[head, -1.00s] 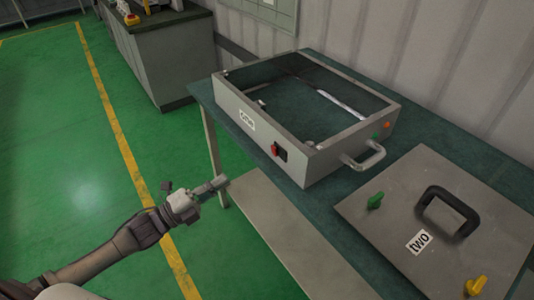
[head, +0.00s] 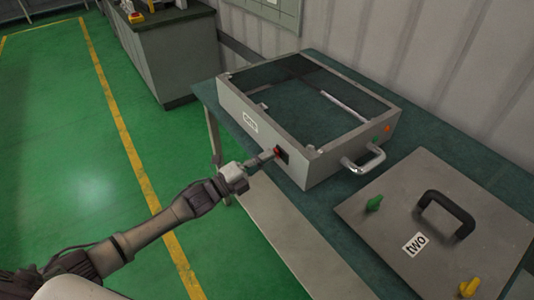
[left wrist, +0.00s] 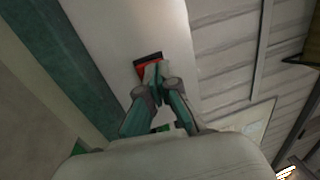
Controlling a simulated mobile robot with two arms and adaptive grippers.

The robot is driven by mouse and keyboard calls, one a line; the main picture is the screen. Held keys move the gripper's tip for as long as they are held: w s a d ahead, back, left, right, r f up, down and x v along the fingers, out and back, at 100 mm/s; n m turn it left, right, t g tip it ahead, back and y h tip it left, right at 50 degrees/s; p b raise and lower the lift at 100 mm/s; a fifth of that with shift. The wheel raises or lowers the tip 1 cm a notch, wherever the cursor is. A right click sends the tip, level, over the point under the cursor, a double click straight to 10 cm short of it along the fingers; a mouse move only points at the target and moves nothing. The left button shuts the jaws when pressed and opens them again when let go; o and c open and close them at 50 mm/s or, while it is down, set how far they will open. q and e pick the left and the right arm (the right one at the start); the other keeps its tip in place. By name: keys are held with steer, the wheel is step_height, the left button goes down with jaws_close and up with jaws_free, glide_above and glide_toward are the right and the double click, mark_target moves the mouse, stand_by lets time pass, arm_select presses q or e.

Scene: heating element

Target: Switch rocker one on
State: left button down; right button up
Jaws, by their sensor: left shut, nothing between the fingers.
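A grey open-topped box labelled one (head: 232,103) sits on the green table. Its red rocker (head: 277,152) in a black frame is on the front face near the right corner. In the left wrist view the red rocker (left wrist: 141,70) shows just beyond my fingertips, partly covered by them. My left gripper (head: 268,156) is shut and empty, its tips at the rocker. It also shows in the left wrist view (left wrist: 155,75). I cannot tell whether the tips touch the rocker or which way it is tilted. My right gripper is not in view.
A flat grey panel labelled two (head: 402,211) with a black handle (head: 447,212), a green knob (head: 375,203) and a yellow knob (head: 469,287) lies at right. A metal handle (head: 365,160) sticks out from the box's right side. Open floor lies left of the table.

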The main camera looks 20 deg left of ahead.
arm_select(q)
steer(key=shift+w+d, duration=0.2)
steer(key=shift+w, duration=0.05)
